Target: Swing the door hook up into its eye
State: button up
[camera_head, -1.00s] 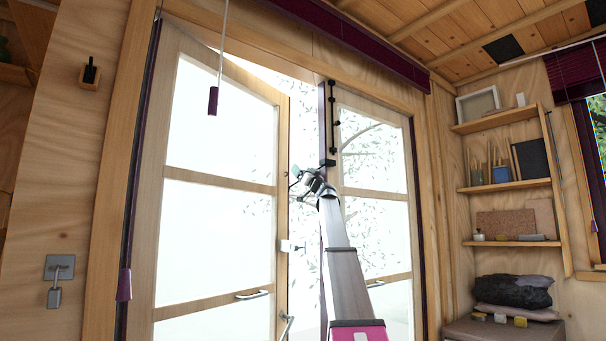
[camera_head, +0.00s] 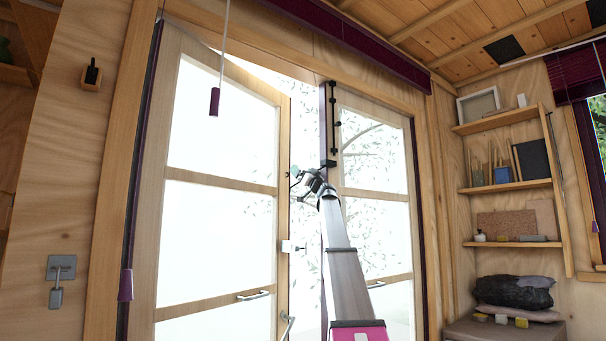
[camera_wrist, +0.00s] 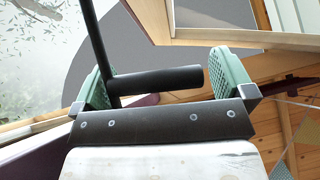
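My gripper (camera_head: 296,178) is raised in the gap between the two glazed doors, just left of the right door's edge. In the wrist view my gripper (camera_wrist: 160,68) has its green pads wide apart. A black rod (camera_wrist: 97,40) with a thick crosswise black peg (camera_wrist: 155,82) shows there, the peg lying across the space between the pads. The rod is close to the left pad; I cannot tell if they touch. A gap shows at the right pad. In the head view a black upright rod with brackets (camera_head: 333,118) is above my gripper. I cannot make out the eye.
The right door (camera_head: 374,182) is beside my arm. A purple-ended cord (camera_head: 214,102) hangs in front of the left door. Shelves (camera_head: 512,186) stand at the right.

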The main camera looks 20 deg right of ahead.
jog(key=v, duration=1)
jog(key=shift+s+f, duration=0.2)
jog(key=shift+s, duration=0.1)
jog(key=shift+d, duration=0.1)
